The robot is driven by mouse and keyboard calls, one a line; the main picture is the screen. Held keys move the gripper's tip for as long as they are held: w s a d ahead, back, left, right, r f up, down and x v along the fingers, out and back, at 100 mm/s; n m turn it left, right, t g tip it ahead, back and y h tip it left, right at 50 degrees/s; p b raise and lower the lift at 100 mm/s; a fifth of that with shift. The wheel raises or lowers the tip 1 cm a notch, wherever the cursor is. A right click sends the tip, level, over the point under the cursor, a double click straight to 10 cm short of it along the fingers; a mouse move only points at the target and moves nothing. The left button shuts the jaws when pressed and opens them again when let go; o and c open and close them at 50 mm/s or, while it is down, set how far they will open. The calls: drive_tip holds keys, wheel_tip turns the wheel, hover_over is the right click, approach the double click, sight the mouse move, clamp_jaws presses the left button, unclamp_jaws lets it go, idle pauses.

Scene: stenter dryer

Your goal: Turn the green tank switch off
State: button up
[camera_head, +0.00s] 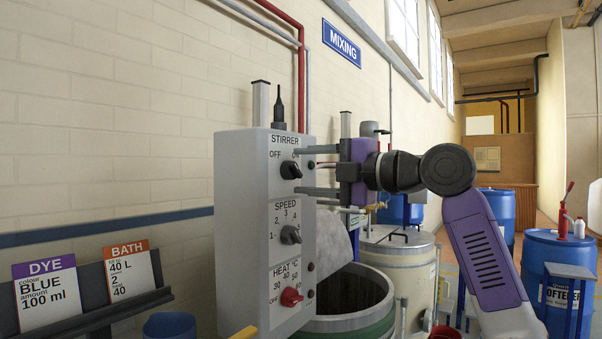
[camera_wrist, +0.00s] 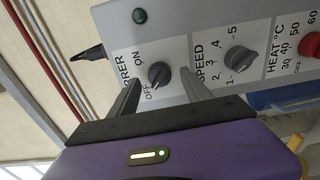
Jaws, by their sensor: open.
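The grey control panel (camera_head: 245,230) stands at the green-rimmed tank (camera_head: 350,328). Its upper black knob, the stirrer switch (camera_head: 291,170), sits below the OFF and ON labels. My gripper (camera_head: 298,171) is open and reaches in from the right, one finger above the knob and one below. In the wrist view the stirrer switch (camera_wrist: 159,74) shows between the two separated fingertips. I cannot tell whether either finger touches the panel.
The speed knob (camera_head: 290,234) and red heat knob (camera_head: 291,297) lie below on the same panel. A cream tank (camera_head: 400,265) stands behind my arm. Blue drums (camera_head: 560,262) stand at the right. Dye and bath cards (camera_head: 130,274) are at the lower left.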

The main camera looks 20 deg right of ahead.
drive_tip(key=v, duration=0.6)
drive_tip(key=shift+b, duration=0.3)
